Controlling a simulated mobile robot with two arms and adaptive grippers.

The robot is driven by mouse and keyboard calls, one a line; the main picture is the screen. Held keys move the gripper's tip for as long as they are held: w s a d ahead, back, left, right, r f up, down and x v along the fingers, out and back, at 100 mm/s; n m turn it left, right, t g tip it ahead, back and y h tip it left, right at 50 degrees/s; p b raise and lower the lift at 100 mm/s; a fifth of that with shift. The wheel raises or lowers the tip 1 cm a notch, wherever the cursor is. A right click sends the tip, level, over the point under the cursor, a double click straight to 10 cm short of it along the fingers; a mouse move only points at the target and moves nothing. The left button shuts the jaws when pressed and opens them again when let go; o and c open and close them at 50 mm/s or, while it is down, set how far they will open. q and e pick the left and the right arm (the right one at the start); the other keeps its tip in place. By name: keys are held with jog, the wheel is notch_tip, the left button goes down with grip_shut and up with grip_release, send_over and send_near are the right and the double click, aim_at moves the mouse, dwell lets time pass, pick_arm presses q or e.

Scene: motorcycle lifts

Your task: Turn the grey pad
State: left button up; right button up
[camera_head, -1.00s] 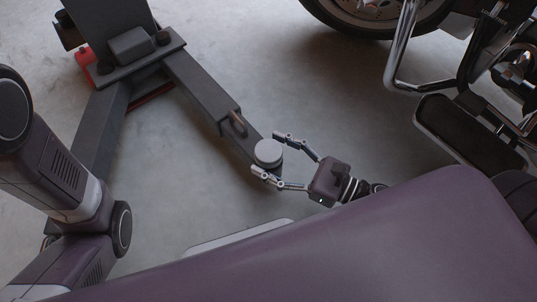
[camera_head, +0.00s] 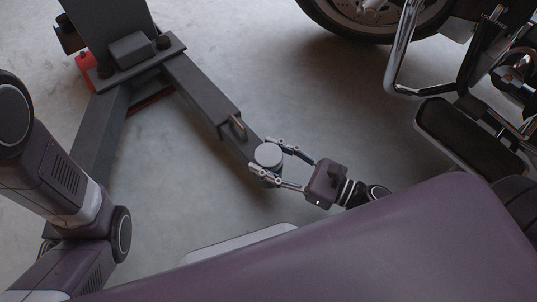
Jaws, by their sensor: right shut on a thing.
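The grey pad (camera_head: 268,154) is a light grey round disc at the outer end of a dark lift arm (camera_head: 205,95), in the middle of the view. My right gripper (camera_head: 268,158) comes from the right, its two fingers on either side of the pad. It is shut on the pad, with the near finger partly across the pad's lower side. My left arm (camera_head: 60,190) stands at the left edge, and its gripper is not in view.
The dark lift base (camera_head: 128,55) is at the upper left, with a red part beside it. A motorcycle wheel (camera_head: 375,15), chrome bar (camera_head: 398,60) and black footboard (camera_head: 470,138) are at the upper right. Bare concrete floor lies between.

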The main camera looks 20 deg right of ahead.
jog(key=shift+y, duration=0.3)
jog(key=n+g+y+p, duration=0.1)
jog(key=n+g+y, duration=0.1)
jog(key=g, duration=0.1)
jog(key=shift+w+d+r+n, duration=0.1)
jog(key=shift+n, duration=0.3)
jog(key=n+g+y+p, duration=0.1)
jog(key=g, duration=0.1)
jog(key=shift+n+g+y, duration=0.3)
jog(key=shift+n+g, duration=0.1)
jog(key=n+g+y, duration=0.1)
jog(key=n+g, duration=0.1)
jog(key=shift+g, duration=0.4)
jog(key=n+g, duration=0.2)
jog(key=g, duration=0.1)
jog(key=n+g, duration=0.2)
jog(key=g, duration=0.1)
jog(key=shift+f+g+b, duration=0.2)
jog(key=shift+g+b, duration=0.2)
jog(key=n+g+h, duration=0.1)
jog(key=n+g, duration=0.1)
jog(key=g, duration=0.2)
jog(key=n+g+h+b, duration=0.1)
jog(key=n+g, duration=0.2)
jog(key=shift+f+n+g+h+b, duration=0.1)
jog(key=shift+n+g+h+b, duration=0.2)
jog(key=shift+g, duration=0.1)
jog(key=shift+n+g+h, duration=0.3)
jog(key=shift+g+h, duration=0.1)
jog(key=shift+g, duration=0.1)
